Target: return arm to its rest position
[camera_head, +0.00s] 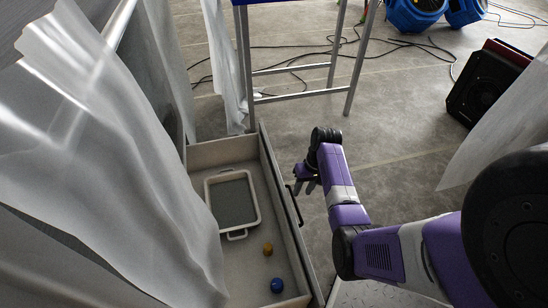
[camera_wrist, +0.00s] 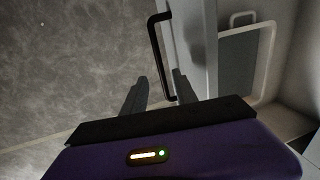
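My arm's gripper (camera_head: 308,184) hangs just right of the open drawer's (camera_head: 264,180) front panel, close to the dark bar handle (camera_head: 293,206). In the wrist view my gripper's two fingers (camera_wrist: 159,76) are apart. The handle (camera_wrist: 160,60) shows with its lower end in the gap between them in the picture. I cannot tell whether a finger touches it. No object is seen held. My purple arm reaches in from the lower right of the head view.
Translucent sheeting (camera_head: 110,150) covers the left. A metal-legged table (camera_head: 246,70) stands behind. A black machine (camera_head: 486,85), blue blowers (camera_head: 412,14) and cables lie farther off. Open floor is right of the drawer.

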